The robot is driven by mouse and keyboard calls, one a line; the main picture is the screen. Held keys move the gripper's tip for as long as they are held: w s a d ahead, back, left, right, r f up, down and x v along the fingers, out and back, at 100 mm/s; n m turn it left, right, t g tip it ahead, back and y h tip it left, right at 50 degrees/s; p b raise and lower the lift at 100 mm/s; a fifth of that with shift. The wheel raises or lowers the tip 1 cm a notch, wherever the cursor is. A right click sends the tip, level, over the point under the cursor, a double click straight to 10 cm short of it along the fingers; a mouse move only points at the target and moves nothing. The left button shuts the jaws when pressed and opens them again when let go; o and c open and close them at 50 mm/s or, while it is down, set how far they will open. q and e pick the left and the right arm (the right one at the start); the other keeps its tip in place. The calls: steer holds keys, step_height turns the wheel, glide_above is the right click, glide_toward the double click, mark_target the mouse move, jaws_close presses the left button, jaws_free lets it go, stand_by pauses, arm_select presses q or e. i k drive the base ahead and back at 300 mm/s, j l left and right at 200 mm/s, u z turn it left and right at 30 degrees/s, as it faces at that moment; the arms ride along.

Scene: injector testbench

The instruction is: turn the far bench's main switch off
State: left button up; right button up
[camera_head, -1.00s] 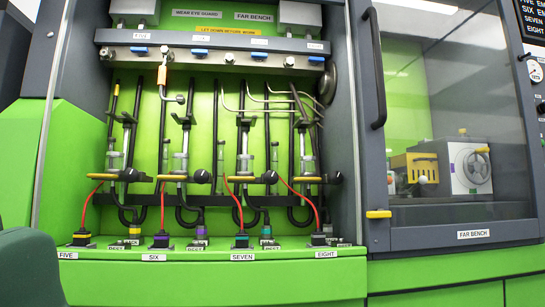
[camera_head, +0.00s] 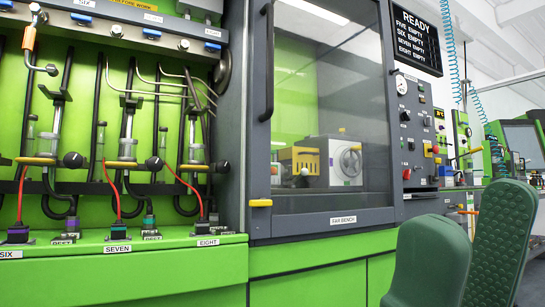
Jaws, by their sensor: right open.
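The far bench fills the left and middle of the head view, with its FAR BENCH label (camera_head: 344,219) under the glass door. Its grey control panel (camera_head: 420,125) stands right of the door and carries small knobs and buttons. A red and yellow control (camera_head: 430,150) shows on the panel's right part. It is too small to tell whether this is the main switch or how it is set. My right gripper (camera_head: 466,213) is at the lower right, with two dark green padded fingers apart and nothing between them. It is in front of the bench, below the panel. My left gripper is out of view.
A black display (camera_head: 402,35) above the panel reads READY, with FIVE to EIGHT EMPTY. The glass door (camera_head: 330,110) looks closed and has a black handle. Red leads and plugs line the green ledge (camera_head: 120,265) at left. More equipment and blue coiled hoses (camera_head: 452,50) are at right.

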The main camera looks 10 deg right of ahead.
mark_target(406, 173)
steer(key=z, duration=1.25)
